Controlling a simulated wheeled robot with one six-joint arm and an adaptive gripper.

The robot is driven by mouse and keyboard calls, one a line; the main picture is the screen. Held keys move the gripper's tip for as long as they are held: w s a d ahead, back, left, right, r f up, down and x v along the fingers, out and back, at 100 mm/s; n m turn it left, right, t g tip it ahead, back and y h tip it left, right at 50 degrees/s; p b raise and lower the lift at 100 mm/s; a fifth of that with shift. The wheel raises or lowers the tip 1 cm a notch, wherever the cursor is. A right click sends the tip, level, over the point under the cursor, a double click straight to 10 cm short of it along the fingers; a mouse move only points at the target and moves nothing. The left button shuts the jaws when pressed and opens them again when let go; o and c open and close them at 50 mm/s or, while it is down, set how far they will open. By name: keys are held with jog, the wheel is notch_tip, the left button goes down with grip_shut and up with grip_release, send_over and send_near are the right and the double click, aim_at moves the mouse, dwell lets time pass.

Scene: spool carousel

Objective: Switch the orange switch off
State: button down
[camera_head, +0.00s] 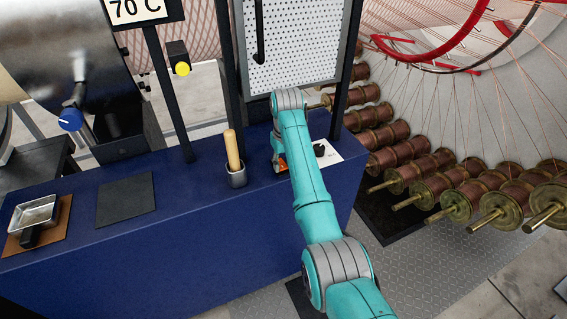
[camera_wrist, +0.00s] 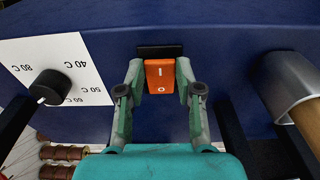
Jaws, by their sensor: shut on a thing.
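The orange switch (camera_wrist: 160,76) sits on a black plate (camera_wrist: 160,51) on the blue surface. In the wrist view, its "I" mark is on the upper part and its "O" mark on the lower part. Which side is pressed in, I cannot tell. My gripper (camera_wrist: 159,71) is shut on the orange switch, with one finger at each side of it. In the head view, only a bit of orange (camera_head: 280,160) shows beside my gripper (camera_head: 277,165); my arm hides most of that spot.
A black knob (camera_wrist: 50,87) on a white temperature card (camera_wrist: 84,62) stands left of the switch in the wrist view. A metal cup (camera_head: 237,177) with a wooden handle (camera_head: 232,148) stands close on the other side. A dark mat (camera_head: 126,200) and metal tray (camera_head: 35,214) lie farther left.

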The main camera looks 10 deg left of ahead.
jog(key=c, duration=0.8)
grip_release()
jog(key=shift+o, duration=0.2)
notch_tip(320, 180, up, 8)
jog(key=shift+s+d+f, duration=0.2)
jog(key=shift+s+f, duration=0.05)
jog(key=shift+s, duration=0.05)
